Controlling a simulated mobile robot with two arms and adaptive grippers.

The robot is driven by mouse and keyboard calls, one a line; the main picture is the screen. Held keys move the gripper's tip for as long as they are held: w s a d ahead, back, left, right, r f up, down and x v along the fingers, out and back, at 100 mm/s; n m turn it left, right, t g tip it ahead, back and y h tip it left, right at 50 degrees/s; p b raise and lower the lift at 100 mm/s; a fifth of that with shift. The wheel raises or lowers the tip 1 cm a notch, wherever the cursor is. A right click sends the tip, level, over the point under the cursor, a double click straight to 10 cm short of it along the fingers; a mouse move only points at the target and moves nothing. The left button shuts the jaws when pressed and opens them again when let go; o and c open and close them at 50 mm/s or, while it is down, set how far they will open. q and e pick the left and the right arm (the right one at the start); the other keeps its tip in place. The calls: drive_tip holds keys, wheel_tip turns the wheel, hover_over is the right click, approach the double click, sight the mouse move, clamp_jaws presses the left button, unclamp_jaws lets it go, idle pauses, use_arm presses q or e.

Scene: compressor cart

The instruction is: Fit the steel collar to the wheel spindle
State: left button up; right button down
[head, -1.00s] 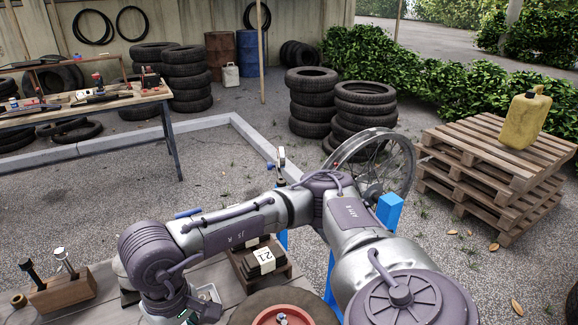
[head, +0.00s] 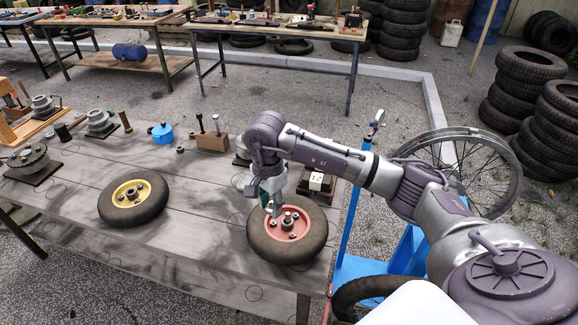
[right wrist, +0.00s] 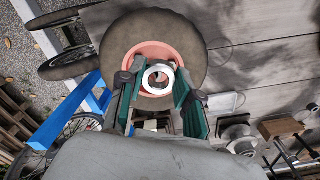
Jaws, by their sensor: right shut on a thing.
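The wheel with the red hub (head: 262,238) lies flat on the table, with its spindle (head: 287,221) standing up in the hub's middle. My right gripper (head: 273,208) points down over this hub, close beside the spindle in the head view. In the right wrist view its green fingers (right wrist: 158,88) are shut on a bright steel collar (right wrist: 152,86), a ring with its hole showing. The red hub (right wrist: 137,52) is behind the collar there. I cannot tell the gap between collar and spindle. My left gripper is not in view.
A yellow-hubbed wheel (head: 112,211) lies to the left on the grey table (head: 190,235). A wooden block with upright bolts (head: 212,142), a blue pot (head: 162,133) and several metal parts stand along the back. A blue stand (head: 352,225) is right of the table.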

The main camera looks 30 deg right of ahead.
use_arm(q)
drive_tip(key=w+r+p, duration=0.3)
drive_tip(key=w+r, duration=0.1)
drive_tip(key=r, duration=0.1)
use_arm(e)
drive_tip(key=d+m, duration=0.2)
drive_tip(key=w+d+m, duration=0.1)
drive_tip(key=m, duration=0.1)
drive_tip(key=w+d+m, duration=0.1)
drive_tip(key=d+m, duration=0.1)
drive_tip(key=shift+d+f, duration=0.1)
drive_tip(key=shift+d, duration=0.2)
drive_tip(key=shift+s+m, duration=0.15)
drive_tip(key=shift+m, duration=0.15)
drive_tip(key=shift+f+b, duration=1)
drive_tip(key=shift+b, duration=0.05)
wheel_tip(320, 180, down, 3)
drive_tip(key=shift+r+b, duration=0.1)
drive_tip(key=shift+b, duration=1.15)
drive_tip(key=shift+f, duration=0.3)
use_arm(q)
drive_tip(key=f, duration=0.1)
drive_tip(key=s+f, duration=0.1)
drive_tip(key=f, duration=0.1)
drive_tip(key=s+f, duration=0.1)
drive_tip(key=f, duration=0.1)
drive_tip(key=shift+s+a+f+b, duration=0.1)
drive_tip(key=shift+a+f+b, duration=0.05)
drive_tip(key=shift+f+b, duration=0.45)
